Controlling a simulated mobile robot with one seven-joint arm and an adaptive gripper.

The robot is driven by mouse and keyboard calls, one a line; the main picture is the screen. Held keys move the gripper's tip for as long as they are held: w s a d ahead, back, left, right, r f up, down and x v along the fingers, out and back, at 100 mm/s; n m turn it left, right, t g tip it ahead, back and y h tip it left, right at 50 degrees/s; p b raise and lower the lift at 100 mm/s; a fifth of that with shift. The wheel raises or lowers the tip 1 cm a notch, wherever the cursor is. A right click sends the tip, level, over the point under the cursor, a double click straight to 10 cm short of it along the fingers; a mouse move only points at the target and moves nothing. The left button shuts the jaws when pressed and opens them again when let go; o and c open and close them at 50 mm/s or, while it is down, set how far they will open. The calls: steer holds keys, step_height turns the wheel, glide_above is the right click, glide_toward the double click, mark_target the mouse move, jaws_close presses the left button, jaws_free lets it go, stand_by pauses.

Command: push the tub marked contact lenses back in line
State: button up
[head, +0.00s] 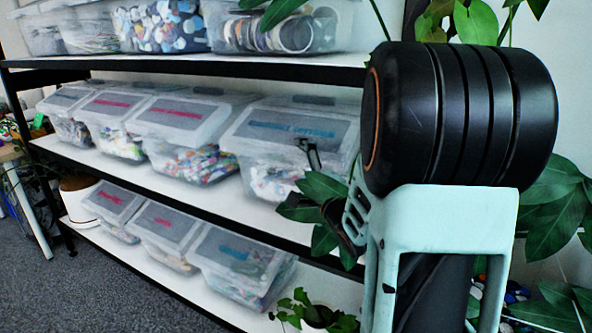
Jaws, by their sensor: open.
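A clear tub with a grey lid and a blue label (270,132) stands at the right end of the middle shelf. The label is blurred but fits the tub marked contact lenses. It holds small mixed-colour items, and its front appears to sit further out than its neighbours. My gripper (311,154) is open, with a dark fingertip in front of the tub's right part. I cannot tell whether it touches the tub. The rest of the gripper is largely hidden behind my arm and leaves.
Other clear tubs (180,120) with pink labels stand to the left on the middle shelf (150,176). Plant leaves (325,187) hang around my gripper. Grey floor at lower left is clear.

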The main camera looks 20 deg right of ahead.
steer(key=shift+r, duration=0.1)
steer(key=c, duration=2.2)
steer(key=shift+c, duration=0.2)
steer(key=shift+a, duration=0.15)
